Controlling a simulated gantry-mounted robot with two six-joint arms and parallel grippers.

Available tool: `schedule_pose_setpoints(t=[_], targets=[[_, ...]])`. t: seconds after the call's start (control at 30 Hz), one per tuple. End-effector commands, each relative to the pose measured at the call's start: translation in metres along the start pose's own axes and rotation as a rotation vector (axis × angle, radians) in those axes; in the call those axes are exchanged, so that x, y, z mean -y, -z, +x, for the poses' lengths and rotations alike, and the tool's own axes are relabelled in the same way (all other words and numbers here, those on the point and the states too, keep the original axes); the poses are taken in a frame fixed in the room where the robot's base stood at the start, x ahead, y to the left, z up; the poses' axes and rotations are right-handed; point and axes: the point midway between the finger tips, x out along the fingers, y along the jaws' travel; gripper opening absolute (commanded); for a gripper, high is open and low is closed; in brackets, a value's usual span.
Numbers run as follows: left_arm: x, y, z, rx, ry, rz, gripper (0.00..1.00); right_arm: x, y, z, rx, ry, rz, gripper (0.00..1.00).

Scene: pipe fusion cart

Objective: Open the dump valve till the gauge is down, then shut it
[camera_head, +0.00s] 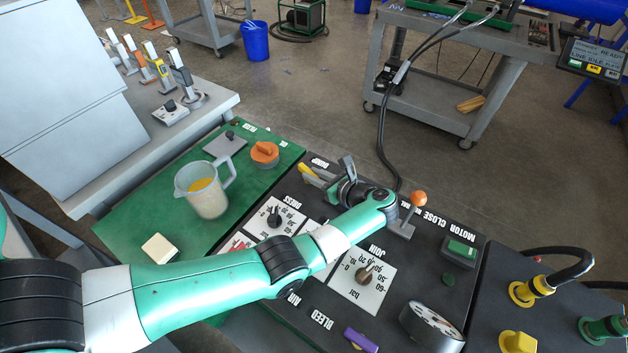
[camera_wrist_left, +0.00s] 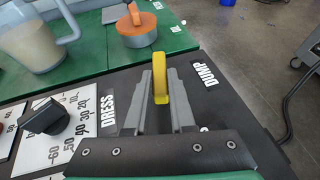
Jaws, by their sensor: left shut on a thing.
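The yellow dump valve handle (camera_head: 305,170) is at the far left corner of the dark panel, by the DUMP label. My left gripper (camera_head: 316,176) reaches over the panel and is shut on this handle. In the left wrist view the yellow handle (camera_wrist_left: 160,68) stands between the two grey fingers of the gripper (camera_wrist_left: 160,88). The valve body is hidden by the gripper. A round gauge (camera_head: 432,325) sits at the panel's near right; its face is too slanted to read. My right gripper is not in view.
A DRESS knob (camera_head: 274,217), another dial knob (camera_head: 364,273) and an orange-balled lever (camera_head: 418,199) stand on the panel. A jug (camera_head: 203,190) and an orange-topped tin (camera_head: 264,154) are on the green mat (camera_head: 135,222). A purple lever (camera_head: 361,340) is near the BLEED label.

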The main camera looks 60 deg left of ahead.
Motion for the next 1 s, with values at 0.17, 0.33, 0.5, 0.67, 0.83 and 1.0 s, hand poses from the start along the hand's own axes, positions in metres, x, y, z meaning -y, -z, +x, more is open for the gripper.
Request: schedule_pose_setpoints(t=[0.17, 0.33, 0.5, 0.67, 0.83, 1.0], targets=[[0.000, 0.000, 0.000, -0.002, -0.002, 0.000, 0.00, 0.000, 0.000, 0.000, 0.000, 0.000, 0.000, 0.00], [0.000, 0.000, 0.000, -0.001, -0.002, 0.000, 0.28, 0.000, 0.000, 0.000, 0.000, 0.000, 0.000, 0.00], [0.000, 0.000, 0.000, -0.001, -0.002, 0.000, 0.53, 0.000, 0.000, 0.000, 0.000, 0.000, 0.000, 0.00], [0.000, 0.000, 0.000, 0.000, -0.001, 0.000, 0.53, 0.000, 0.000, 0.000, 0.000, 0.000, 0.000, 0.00], [0.000, -0.001, -0.005, 0.000, 0.000, 0.000, 0.53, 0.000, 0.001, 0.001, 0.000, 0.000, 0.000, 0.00], [0.001, -0.001, -0.035, 0.000, 0.004, 0.001, 0.53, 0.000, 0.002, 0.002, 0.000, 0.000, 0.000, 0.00]])
